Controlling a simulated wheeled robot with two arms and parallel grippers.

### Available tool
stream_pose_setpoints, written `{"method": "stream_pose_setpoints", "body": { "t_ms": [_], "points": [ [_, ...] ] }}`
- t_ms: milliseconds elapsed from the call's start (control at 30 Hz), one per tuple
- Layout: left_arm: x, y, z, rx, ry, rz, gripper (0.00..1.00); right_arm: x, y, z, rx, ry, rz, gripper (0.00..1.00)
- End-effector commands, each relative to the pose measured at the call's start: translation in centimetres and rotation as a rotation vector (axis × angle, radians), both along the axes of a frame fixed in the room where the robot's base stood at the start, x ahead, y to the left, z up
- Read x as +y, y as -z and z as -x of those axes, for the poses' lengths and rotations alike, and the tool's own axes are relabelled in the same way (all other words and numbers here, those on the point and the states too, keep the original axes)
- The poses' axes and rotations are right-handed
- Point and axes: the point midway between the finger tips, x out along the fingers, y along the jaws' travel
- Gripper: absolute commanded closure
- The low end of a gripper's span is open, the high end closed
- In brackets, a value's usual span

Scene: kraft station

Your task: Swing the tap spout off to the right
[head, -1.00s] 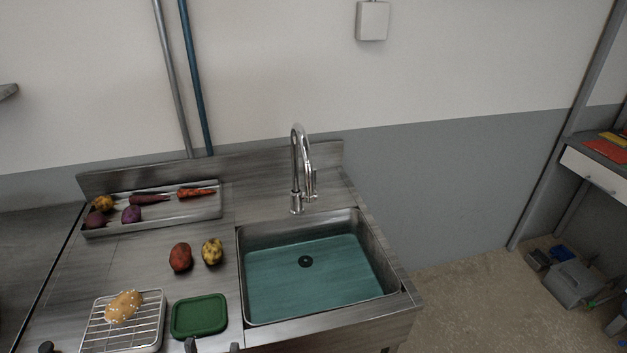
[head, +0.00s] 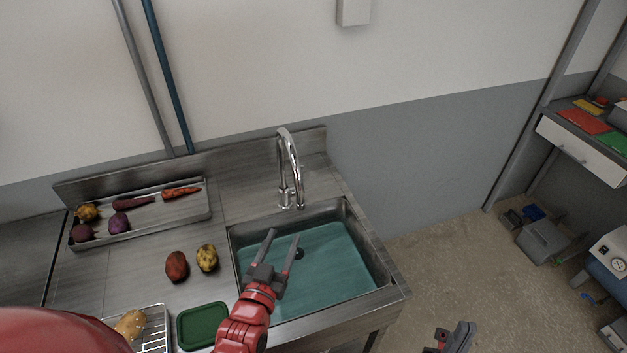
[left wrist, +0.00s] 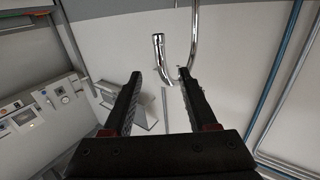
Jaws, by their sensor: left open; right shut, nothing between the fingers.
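The chrome tap (head: 284,190) stands at the back edge of the sink, its arched spout (head: 292,150) curving forward over the basin. My left gripper (head: 283,236) is open and empty above the basin, in front of the tap and apart from it. In the left wrist view the spout (left wrist: 158,45) shows beyond and between the two open fingers (left wrist: 160,76). My right gripper (head: 453,336) is at the lower right edge, away from the sink, shut and partly cut off by the frame.
The sink basin (head: 340,265) holds teal-looking water. A tray (head: 150,225) of vegetables, two potatoes (head: 178,266), a green lid (head: 203,325) and a wire rack (head: 153,335) with a bun lie to the left. A splashback (head: 240,165) stands behind the tap. Space right of the tap is clear.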

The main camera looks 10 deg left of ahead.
Motion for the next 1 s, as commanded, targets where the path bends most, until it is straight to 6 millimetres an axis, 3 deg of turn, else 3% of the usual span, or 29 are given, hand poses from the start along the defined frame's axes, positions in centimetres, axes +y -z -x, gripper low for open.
{"method": "stream_pose_setpoints", "body": {
  "t_ms": [633,833,900,1000],
  "points": [
    [-0.1,0.6,-8.6,-0.013,0.001,0.0,0.42,0.0,9.0,0.0,0.0,0.0,0.0,1.0],
    [-0.1,0.2,-11.6,-0.013,0.0,0.001,0.42,0.0,10.9,0.0,0.0,0.0,0.0,1.0],
    [-0.1,-0.4,-13.0,-0.003,0.0,0.001,0.42,0.0,9.2,0.0,0.0,0.0,0.0,1.0],
    [-0.1,-0.5,-14.5,-0.007,0.0,0.001,0.42,0.0,8.6,0.0,0.0,0.0,0.0,1.0]
  ]
}}
